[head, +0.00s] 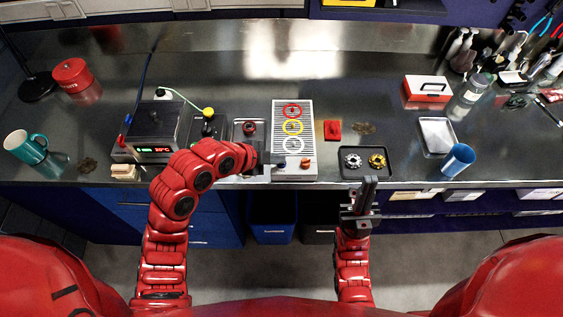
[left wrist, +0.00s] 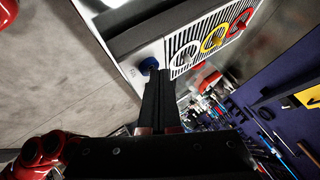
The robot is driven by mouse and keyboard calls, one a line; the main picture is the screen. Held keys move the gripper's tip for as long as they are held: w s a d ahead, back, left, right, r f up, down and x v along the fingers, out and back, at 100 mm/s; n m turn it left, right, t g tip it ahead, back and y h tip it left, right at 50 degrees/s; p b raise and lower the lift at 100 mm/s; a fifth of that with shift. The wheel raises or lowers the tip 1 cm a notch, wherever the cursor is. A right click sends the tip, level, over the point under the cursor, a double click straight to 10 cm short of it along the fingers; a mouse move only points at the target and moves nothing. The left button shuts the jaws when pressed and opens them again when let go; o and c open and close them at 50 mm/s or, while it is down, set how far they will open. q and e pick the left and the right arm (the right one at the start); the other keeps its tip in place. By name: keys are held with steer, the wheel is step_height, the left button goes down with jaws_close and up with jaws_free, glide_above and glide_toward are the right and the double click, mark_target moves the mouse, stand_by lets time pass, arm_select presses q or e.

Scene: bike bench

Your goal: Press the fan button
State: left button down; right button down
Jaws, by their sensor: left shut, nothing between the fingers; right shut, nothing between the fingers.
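A slatted grey fume panel (head: 280,108) with red, yellow and white rings stands on the bench; it also shows in the left wrist view (left wrist: 180,40). In that view a round blue button (left wrist: 148,65) sits on its pale front strip. The head view does not show this button; my left gripper is over that area. My left gripper (head: 276,160) is shut and empty at the panel's front left. In the left wrist view its fingertips (left wrist: 160,74) are beside the blue button; I cannot tell whether they touch. My right gripper (head: 370,181) is shut and empty before the bench edge.
An orange-red knob (head: 306,162) is at the panel's front right. Left of the panel are a small tray (head: 238,138) and a heater box with a display (head: 153,150). A black tray (head: 345,171) with two cogs is right of it. A red block (head: 332,130) lies behind that tray.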

stand_by(0.4)
arm_select(q)
steer(key=shift+a+r, duration=0.1)
steer(key=shift+r, duration=0.15)
steer(key=shift+r+p, duration=0.7)
steer(key=shift+r, duration=2.4)
